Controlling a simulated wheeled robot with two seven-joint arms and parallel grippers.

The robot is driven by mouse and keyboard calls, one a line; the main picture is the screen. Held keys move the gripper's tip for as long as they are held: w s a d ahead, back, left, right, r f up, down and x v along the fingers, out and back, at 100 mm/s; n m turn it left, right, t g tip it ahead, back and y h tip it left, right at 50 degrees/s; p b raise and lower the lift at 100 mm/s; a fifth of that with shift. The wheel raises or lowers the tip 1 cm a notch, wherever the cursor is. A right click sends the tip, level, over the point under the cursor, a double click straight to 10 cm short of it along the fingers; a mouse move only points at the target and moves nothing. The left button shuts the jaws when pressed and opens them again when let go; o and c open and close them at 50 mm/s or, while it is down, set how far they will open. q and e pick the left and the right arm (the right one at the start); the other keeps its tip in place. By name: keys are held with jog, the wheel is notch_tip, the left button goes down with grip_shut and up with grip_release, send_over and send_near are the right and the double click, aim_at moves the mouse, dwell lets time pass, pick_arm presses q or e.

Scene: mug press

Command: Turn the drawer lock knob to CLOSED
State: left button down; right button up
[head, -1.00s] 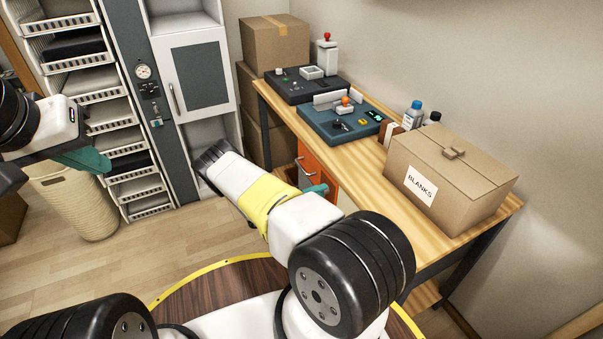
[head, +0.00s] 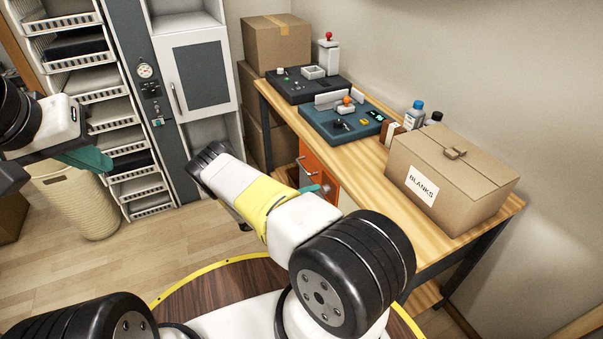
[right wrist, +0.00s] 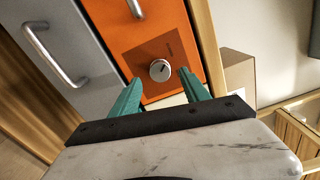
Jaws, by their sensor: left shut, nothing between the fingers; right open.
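The drawer lock knob (right wrist: 160,70) is a round, silver dial with a dark pointer mark, set on a brown plate on the orange drawer front (right wrist: 160,30). In the right wrist view the mark points to the upper right; the lettering beside the knob is too small to read. My right gripper (right wrist: 161,79) is open, its teal fingers on either side of the knob in the picture, with no visible contact. In the head view the orange drawer (head: 314,160) is under the bench, partly hidden by my right arm. My left gripper (head: 85,158) is shut and empty at the far left.
A metal handle (right wrist: 136,8) sticks out of the orange front, and another handle (right wrist: 55,55) is on the grey front beside it. The wooden bench (head: 370,180) carries devices and a BLANKS box (head: 450,175). A wicker basket (head: 75,203) stands below my left gripper.

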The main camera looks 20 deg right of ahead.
jog(key=a, duration=0.4)
jog(key=shift+s+a, duration=0.15)
jog(key=shift+a, duration=0.1)
jog(key=shift+r, duration=0.1)
jog(key=s+a+r+m+g+y, duration=0.25)
jog(key=r+m+y, duration=0.35)
jog(key=r+m, duration=0.6)
jog(key=s+a+r+m+g+y, duration=0.25)
jog(key=r+m+y, duration=0.45)
jog(key=r, duration=0.9)
jog(key=s+a+r+m+t+y, duration=0.3)
jog(key=s+r+m, duration=0.4)
jog(key=s+r, duration=0.3)
jog(key=s+a+r+m+t+y, duration=0.4)
jog(key=s+r+m, duration=0.4)
jog(key=s+r, duration=0.2)
jog(key=a+t, duration=0.1)
jog(key=t, duration=0.1)
jog(key=shift+a+t, duration=0.3)
jog(key=shift+a, duration=0.05)
